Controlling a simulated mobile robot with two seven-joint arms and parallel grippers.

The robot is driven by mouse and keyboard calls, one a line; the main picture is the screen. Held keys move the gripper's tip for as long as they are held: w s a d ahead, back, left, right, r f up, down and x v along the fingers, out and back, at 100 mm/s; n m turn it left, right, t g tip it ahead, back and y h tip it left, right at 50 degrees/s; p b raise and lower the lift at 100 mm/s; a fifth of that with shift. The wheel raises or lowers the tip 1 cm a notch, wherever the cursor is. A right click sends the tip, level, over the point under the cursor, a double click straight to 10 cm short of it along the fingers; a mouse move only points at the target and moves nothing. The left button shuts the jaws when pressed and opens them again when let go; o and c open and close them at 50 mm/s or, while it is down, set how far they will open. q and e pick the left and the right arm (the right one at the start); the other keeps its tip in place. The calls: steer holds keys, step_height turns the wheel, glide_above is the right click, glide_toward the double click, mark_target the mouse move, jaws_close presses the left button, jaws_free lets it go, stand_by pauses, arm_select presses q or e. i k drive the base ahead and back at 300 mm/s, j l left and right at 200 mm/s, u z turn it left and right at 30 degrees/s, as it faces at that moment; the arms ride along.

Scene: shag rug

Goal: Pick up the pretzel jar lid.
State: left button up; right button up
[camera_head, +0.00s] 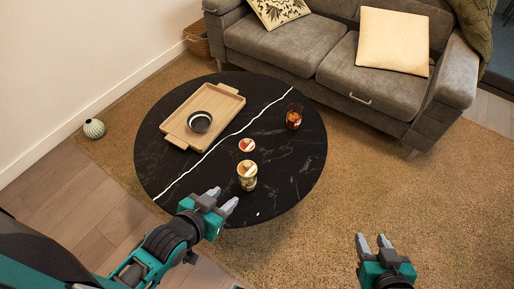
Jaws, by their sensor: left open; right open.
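A small round disc with red and pale colours, which looks like the pretzel jar lid (247,145), lies on the black round table (290,160). A small jar with a printed side (248,183) stands just in front of it, apart from it. My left gripper (222,198) is open and empty, near the table's front edge, to the left of and nearer than the jar. My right gripper (372,240) is open and empty over the rug, well right of the table.
A wooden tray (228,92) holding a dark round bowl (199,122) is on the table's left. An amber glass (294,117) stands at its right. A grey sofa (365,80) is behind. The table's right front is clear.

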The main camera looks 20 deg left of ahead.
mark_target(246, 145)
steer(key=l+u, duration=0.25)
steer(key=l, duration=0.7)
steer(key=i+l+u, duration=0.15)
steer(key=l, duration=0.3)
steer(key=l+u, duration=0.15)
steer(key=l, duration=0.3)
steer(key=i+l+u, duration=0.2)
steer(key=l, duration=0.25)
steer(key=l+u, duration=0.2)
steer(key=l, duration=0.25)
steer(key=i+l+u, duration=0.45)
steer(key=i+l, duration=0.3)
steer(key=i+u, duration=0.1)
steer(key=i, duration=0.3)
